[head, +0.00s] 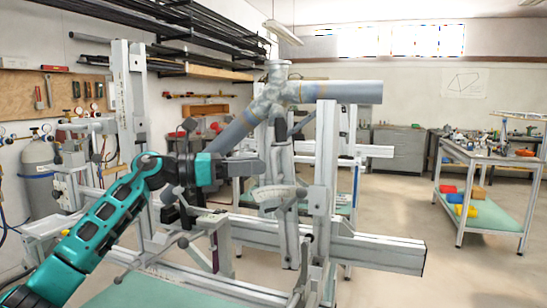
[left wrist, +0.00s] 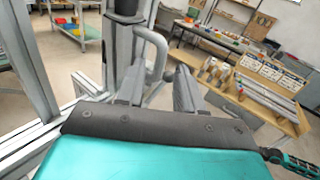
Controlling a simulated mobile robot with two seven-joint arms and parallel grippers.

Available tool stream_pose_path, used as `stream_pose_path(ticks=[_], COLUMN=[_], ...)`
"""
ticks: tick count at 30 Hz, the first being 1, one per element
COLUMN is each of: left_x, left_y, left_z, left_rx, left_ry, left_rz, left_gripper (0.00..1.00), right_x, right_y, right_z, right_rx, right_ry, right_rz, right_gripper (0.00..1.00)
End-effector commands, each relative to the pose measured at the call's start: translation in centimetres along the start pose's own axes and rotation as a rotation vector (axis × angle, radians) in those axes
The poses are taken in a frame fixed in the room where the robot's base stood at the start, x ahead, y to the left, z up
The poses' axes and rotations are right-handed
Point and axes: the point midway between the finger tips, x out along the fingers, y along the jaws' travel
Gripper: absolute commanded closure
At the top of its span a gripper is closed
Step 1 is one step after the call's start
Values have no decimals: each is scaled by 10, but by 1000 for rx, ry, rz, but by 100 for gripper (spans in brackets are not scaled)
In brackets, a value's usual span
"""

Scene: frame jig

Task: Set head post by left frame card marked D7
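The frame jig of pale aluminium posts and rails stands in the middle of the head view, with an upright post (head: 325,180) right of centre and a long lower rail (head: 385,252). Grey tubes (head: 340,92) meet in a joint above it. Which post is the head post I cannot tell. My left gripper (head: 248,165) is in front of the jig, below the slanting tube. In the left wrist view its two fingers (left wrist: 160,82) are apart. A bent grey rod (left wrist: 157,48) shows beyond or between them; contact is unclear. No card marked D7 is readable.
A tall post (head: 125,95) stands left, near a gas cylinder (head: 40,170) and tool board. A cart (head: 490,170) with coloured bins stands right. A wooden bench (left wrist: 262,100) shows in the wrist view. Floor between jig and cart is clear.

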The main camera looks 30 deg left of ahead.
Motion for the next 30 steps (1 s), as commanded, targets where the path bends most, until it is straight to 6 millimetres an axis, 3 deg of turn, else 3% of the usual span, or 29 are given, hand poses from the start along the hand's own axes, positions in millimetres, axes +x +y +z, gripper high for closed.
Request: stream_pose_path(ticks=[3,9,20,30], left_x=[23,45,51,50], left_y=[0,0,0,0], left_z=[4,1,0,0], left_rx=[-1,-2,-1,-1], left_ry=[-3,-1,0,0], left_rz=[-1,1,1,1], left_gripper=[63,63,63,94], right_x=[-5,-8,-9,-9], right_y=[3,2,1,0], right_z=[-6,-11,-11,-11], right_rx=[0,0,-4,-5], right_ry=[1,0,-1,-2], right_rz=[6,4,-1,-2], right_gripper=[100,100,100,100])
